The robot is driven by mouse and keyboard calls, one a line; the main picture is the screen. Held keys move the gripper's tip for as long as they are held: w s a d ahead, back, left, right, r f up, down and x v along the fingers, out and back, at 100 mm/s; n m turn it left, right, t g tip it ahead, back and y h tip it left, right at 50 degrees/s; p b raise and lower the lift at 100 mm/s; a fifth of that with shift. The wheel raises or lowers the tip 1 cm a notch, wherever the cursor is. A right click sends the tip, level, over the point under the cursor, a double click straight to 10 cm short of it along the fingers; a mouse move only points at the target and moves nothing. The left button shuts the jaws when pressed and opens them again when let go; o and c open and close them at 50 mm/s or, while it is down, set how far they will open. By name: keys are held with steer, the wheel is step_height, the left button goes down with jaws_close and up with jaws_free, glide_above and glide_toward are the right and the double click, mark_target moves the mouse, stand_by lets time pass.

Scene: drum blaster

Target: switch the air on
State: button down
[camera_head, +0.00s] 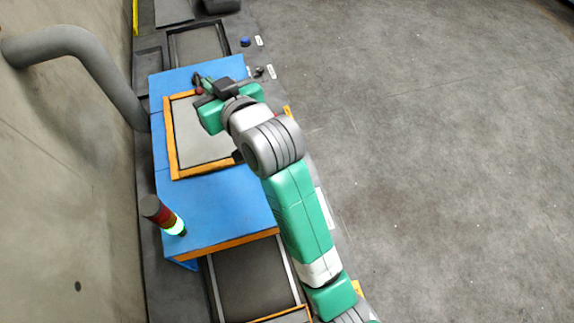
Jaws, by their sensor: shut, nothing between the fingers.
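The blue drum blaster cabinet (215,205) stands at the left, with an orange-framed grey window (195,135) on top. A small dark knob or switch (259,72) sits beside its far right corner, next to a white label. A blue button (246,42) with its own label is farther back. The label text is too small to read, so I cannot tell which control is the air. My gripper (204,83) is shut and empty over the far part of the cabinet, left of the dark knob. Its fingertips are small and partly hidden by my wrist.
A signal lamp (164,216), lit pale green at its base, stands at the near left. A thick grey duct (85,65) runs along the left wall. Roller tracks (250,280) lie before and behind the cabinet. The grey floor (430,150) at right is clear.

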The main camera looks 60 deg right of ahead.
steer(key=s+d+f+m+g+b, duration=0.1)
steer(key=s+d+f+g+b, duration=0.1)
steer(key=f, duration=0.9)
steer(key=s+d+f+m+g+b, duration=0.1)
steer(key=s+d+f, duration=0.4)
steer(key=f, duration=0.6)
steer(key=s+d+f+m+g+y+b, duration=0.1)
steer(key=s+d+f+m+g+b, duration=0.1)
steer(key=s+f, duration=0.5)
step_height(320, 180, down, 5)
steer(key=d+g+b, duration=0.1)
steer(key=d+b, duration=0.1)
steer(key=shift+d+b, duration=0.15)
steer(key=shift+b, duration=0.2)
steer(key=b+x, duration=0.3)
steer(key=x, duration=0.6)
steer(key=shift+w+d+f, duration=0.1)
steer(key=shift+f, duration=0.3)
steer(key=f, duration=0.3)
steer(key=shift+w+f+b, duration=0.2)
steer(key=shift+w+b, duration=0.05)
steer(key=shift+b, duration=0.1)
steer(key=shift+w+f, duration=0.1)
steer(key=shift+f, duration=0.15)
